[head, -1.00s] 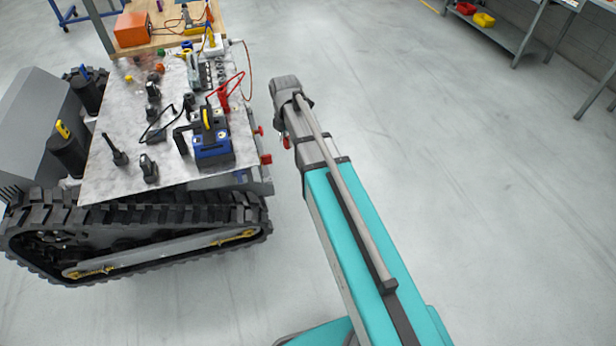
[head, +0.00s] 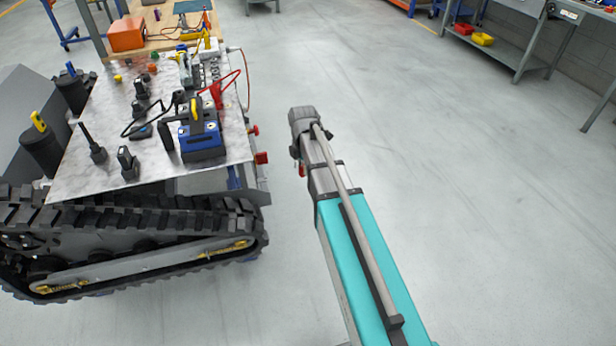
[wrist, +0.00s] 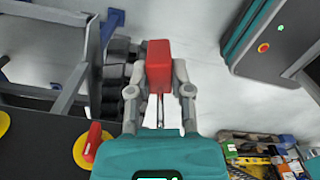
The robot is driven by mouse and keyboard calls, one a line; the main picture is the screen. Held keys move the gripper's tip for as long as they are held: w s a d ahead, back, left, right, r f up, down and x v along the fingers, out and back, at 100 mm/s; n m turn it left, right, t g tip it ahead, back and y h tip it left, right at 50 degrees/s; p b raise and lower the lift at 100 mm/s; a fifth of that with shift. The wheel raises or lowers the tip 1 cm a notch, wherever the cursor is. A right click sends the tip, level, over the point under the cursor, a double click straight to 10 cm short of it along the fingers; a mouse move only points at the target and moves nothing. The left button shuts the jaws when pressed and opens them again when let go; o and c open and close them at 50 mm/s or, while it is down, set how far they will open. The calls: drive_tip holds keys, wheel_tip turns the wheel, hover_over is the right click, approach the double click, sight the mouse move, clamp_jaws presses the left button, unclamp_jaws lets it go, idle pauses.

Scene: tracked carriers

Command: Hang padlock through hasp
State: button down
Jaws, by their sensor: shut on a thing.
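My gripper (wrist: 160,78) is shut on a red padlock (wrist: 158,60) in the wrist view, with a finger on each side of its body. The padlock's metal shackle (wrist: 160,108) points down the picture, towards my palm. In the head view, a bit of red, likely the padlock (head: 302,170), shows under the end of my arm, right of the tracked carrier (head: 140,245) and apart from it. Red parts (head: 261,158) stick out from the carrier's right side. I cannot make out the hasp clearly in either view.
The carrier's marbled top (head: 85,180) bears a blue-and-black device (head: 203,145), cables and several small black items. An orange box (head: 127,34) stands on a wooden bench behind. Grey benches with red and yellow bins (head: 482,39) stand far right. The floor right of my arm is clear.

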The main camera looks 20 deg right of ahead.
drive_tip(key=shift+d+f, duration=0.15)
drive_tip(key=shift+f, duration=0.3)
drive_tip(key=shift+a, duration=0.2)
drive_tip(key=a, duration=0.9)
drive_tip(key=shift+a, duration=0.3)
idle(0.9)
idle(0.6)
drive_tip(key=shift+f+b, duration=1.55)
drive_tip(key=shift+b, duration=0.2)
idle(2.4)
drive_tip(key=shift+c, duration=2.3)
unclamp_jaws()
